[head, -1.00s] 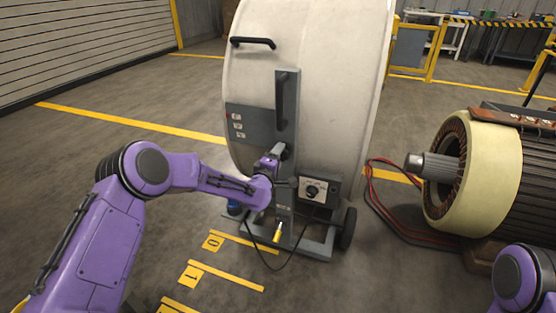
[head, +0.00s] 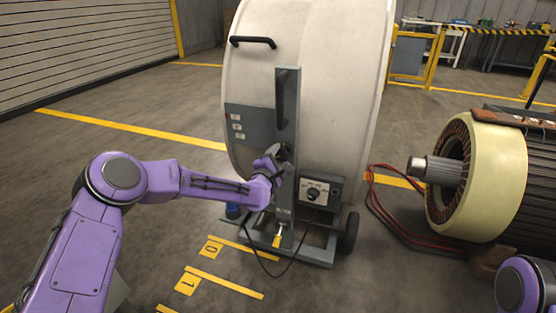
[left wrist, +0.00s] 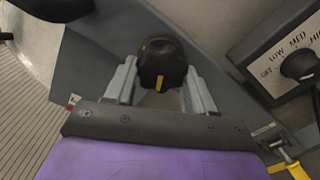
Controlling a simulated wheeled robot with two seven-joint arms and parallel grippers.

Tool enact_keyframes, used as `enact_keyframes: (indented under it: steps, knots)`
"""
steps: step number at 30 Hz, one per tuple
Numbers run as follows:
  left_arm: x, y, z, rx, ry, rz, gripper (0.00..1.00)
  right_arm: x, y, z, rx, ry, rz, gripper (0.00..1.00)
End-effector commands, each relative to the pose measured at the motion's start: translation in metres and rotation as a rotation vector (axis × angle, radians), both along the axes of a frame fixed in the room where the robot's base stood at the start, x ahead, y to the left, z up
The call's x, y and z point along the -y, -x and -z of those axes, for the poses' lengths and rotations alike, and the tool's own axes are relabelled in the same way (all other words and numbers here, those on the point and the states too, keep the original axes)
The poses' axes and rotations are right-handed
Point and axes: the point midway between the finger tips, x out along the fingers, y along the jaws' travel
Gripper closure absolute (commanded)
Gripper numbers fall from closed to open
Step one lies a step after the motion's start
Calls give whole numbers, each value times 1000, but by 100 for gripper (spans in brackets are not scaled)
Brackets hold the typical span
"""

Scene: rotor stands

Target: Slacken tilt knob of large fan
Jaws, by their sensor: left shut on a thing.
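The large fan (head: 325,95) is a big cream drum on a grey wheeled stand (head: 287,105). Its tilt knob shows in the left wrist view as a black knob (left wrist: 162,65) with a yellow mark, against a grey plate. My left gripper (left wrist: 161,82) is shut on this knob, with one grey finger on each side of it. In the head view my left gripper (head: 273,157) reaches the stand's upright from the left, and the knob is mostly hidden there. My right gripper is not in view.
A control box (head: 315,192) with a speed dial sits just right of the gripper. A yellow-handled part (head: 277,240) is low on the stand, and a black cable hangs to the floor. A large motor (head: 480,175) stands at right, with red and black cables beside it.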

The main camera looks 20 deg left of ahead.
Motion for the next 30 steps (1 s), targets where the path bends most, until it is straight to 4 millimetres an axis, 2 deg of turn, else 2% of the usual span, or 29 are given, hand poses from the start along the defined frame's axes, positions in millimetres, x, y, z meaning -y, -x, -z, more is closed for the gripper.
enact_keyframes:
  steps: [11,12,14,15,24,26,30]
  knots:
    - [3,1,2,-5,3,7,77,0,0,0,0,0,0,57]
    - [3,1,2,-5,3,7,43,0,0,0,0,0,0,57]
    - [3,1,2,-5,3,6,23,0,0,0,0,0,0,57]
    - [2,1,2,-4,3,5,20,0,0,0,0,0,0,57]
    - [1,3,0,-2,3,2,20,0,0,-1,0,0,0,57]
    - [0,10,0,-3,4,1,20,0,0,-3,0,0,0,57]
    - [-1,40,-2,-4,5,3,20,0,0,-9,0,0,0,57]
